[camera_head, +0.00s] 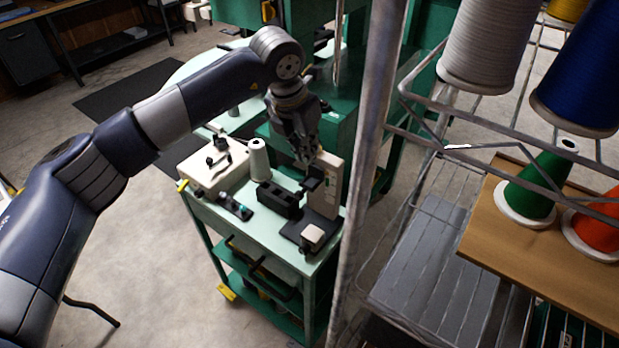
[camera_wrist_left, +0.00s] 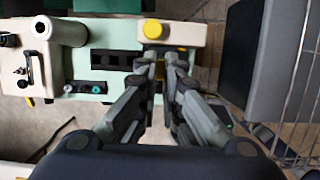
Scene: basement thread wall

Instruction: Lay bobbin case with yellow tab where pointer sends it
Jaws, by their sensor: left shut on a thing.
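My left gripper (camera_head: 308,160) is above the right part of the pale green cart top, next to an upright beige unit (camera_head: 330,188). In the left wrist view, its fingers (camera_wrist_left: 162,66) are closed on a small dark piece with a yellow strip (camera_wrist_left: 159,71), seemingly the bobbin case with yellow tab; the fingers hide most of it. A black tray with compartments (camera_head: 279,199) lies just left of and below the gripper. A beige box (camera_head: 213,162) with black pointer-like levers (camera_head: 217,146) stands at the cart's left; which way they point is unclear. My right gripper is not in view.
A white cone (camera_head: 258,160) stands between box and tray. A black strip with teal pieces (camera_head: 235,207) lies near the front edge. A small beige block (camera_head: 312,236) sits on a dark base at the right. A metal post (camera_head: 366,170) and thread rack are close by.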

